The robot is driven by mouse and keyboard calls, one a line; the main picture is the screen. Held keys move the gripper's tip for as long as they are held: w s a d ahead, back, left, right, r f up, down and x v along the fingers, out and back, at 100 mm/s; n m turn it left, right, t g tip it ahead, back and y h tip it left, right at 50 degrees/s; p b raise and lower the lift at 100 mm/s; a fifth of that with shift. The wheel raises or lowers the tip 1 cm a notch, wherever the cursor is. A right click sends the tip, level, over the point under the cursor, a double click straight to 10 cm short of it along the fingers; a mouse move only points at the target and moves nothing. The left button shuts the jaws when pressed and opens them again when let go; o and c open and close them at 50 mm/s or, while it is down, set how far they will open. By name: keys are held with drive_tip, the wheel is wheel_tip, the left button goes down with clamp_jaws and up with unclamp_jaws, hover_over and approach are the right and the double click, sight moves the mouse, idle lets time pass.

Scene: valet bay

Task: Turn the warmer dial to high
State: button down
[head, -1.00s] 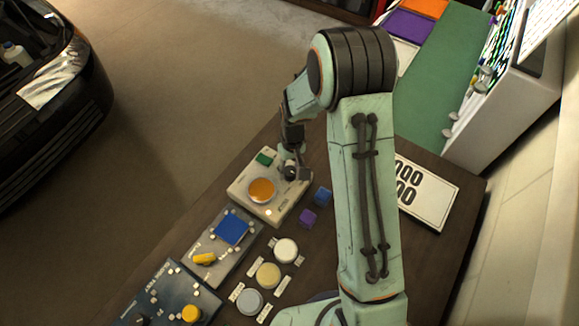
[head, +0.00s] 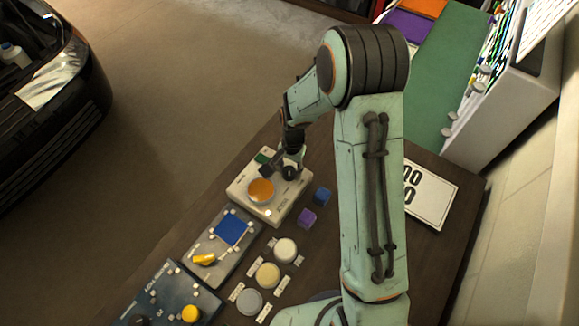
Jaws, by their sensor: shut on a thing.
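A pale box (head: 244,193) with a round orange plate (head: 261,190) stands on the dark table; I take it as the warmer. A dark round dial (head: 290,174) shows at its far right corner, partly hidden by my gripper. My gripper (head: 284,171) reaches down over this corner, its dark fingers at the dial. It is shut on the dial, though the contact is small and partly covered. The dial's marks and pointer are too small to read.
A green block (head: 262,157) sits at the box's back corner. Blue (head: 322,196) and purple (head: 306,217) cubes lie right of the box. A panel with a blue square (head: 231,231) and several round discs (head: 268,275) are nearer. A number sign (head: 431,195) lies right of my arm.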

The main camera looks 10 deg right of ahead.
sight(292, 171)
drive_tip(key=shift+m, duration=0.9)
drive_tip(key=c, duration=0.7)
unclamp_jaws()
drive_tip(key=shift+r, duration=0.1)
wheel_tip(292, 171, up, 12)
drive_tip(key=shift+s+d, duration=0.25)
